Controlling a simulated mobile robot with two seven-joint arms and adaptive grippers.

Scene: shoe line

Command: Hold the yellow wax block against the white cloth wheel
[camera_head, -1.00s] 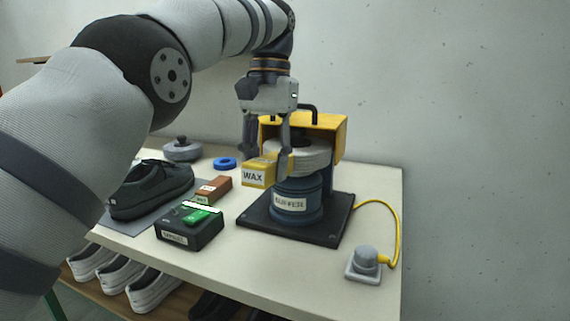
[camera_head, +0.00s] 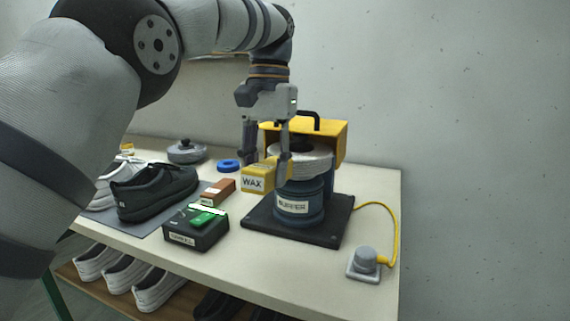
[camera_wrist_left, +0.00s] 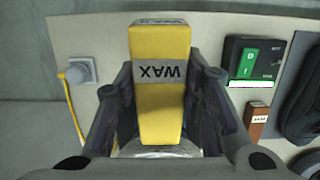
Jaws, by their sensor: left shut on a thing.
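The yellow wax block (camera_head: 258,175), with a grey WAX label, is held by my left gripper (camera_head: 268,160), which is shut on it. It also shows between the fingers in the left wrist view (camera_wrist_left: 160,85). The white cloth wheel (camera_head: 302,160) lies flat on top of the blue buffer body (camera_head: 300,200), under a yellow hood. The block's rear end is at the wheel's left front side in the head view. In the left wrist view the wheel (camera_wrist_left: 160,150) shows just below the block's end; I cannot tell if they touch. My right gripper is not in view.
The buffer's dark base plate (camera_head: 290,228) stands on the pale table (camera_head: 270,262). A grey switch box (camera_head: 364,263) on a yellow cable is at right. A black box with a green pad (camera_head: 195,232), a brown block (camera_head: 218,191) and a dark shoe (camera_head: 155,195) are at left.

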